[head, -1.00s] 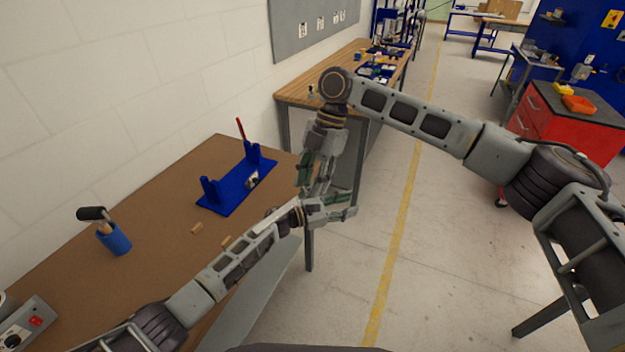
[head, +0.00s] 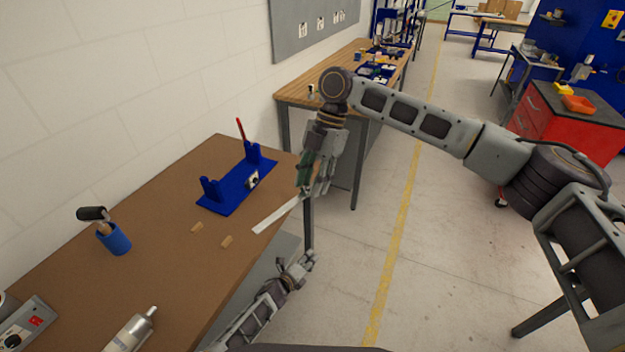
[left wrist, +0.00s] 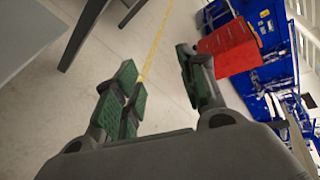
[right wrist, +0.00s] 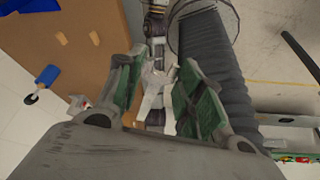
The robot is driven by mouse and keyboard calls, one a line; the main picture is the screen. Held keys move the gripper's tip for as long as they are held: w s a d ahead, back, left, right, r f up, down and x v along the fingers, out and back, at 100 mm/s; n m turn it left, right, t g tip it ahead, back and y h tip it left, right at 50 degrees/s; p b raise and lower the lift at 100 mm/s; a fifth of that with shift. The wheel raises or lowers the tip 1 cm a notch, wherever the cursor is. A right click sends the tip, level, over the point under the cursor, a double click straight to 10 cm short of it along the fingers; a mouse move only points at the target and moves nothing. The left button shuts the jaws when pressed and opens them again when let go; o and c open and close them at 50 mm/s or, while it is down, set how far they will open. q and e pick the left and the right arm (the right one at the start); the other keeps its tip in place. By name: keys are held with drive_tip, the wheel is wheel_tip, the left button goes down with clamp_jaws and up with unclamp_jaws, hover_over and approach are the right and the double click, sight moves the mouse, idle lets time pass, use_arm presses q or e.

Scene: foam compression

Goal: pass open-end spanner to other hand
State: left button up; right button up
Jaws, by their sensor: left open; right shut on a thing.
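The open-end spanner (head: 275,215) is a pale, flat bar slanting down and left from my right gripper (head: 310,188), over the workbench's right edge. My right gripper is shut on one end of it. In the right wrist view, the spanner's pale head (right wrist: 155,85) shows between the green-padded fingers, partly hidden. My left gripper (head: 296,270) is lower in the head view, below the spanner and apart from it. In the left wrist view, my left gripper (left wrist: 160,88) has its fingers spread with nothing between them.
Open floor (head: 350,290) lies to the right.

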use_arm(q)
drive_tip(key=s+a+f+n+g+y, duration=0.2)
drive_tip(key=s+a+f+n, duration=0.5)
drive_tip(key=s+f, duration=0.4)
drive_tip(key=s+a+f+n+g+y, duration=0.3)
drive_tip(key=s+a+f+n, duration=0.35)
drive_tip(key=s+f, duration=0.45)
drive_tip(key=s+a+f+n+g, duration=0.2)
drive_tip(key=s+a+f+n, duration=0.1)
drive_tip(key=s, duration=0.7)
drive_tip(key=s+a+f+n+g+y, duration=0.1)
drive_tip(key=s+n, duration=0.4)
drive_tip(key=s, duration=0.5)
drive_tip(key=s+a+f+n+g, duration=0.3)
drive_tip(key=s+a+f+n, duration=0.1)
drive_tip(key=s, duration=0.7)
drive_tip(key=shift+a+f+n+y, duration=0.3)
drive_tip(key=shift+f+n+y, duration=0.1)
drive_tip(key=shift+f, duration=0.2)
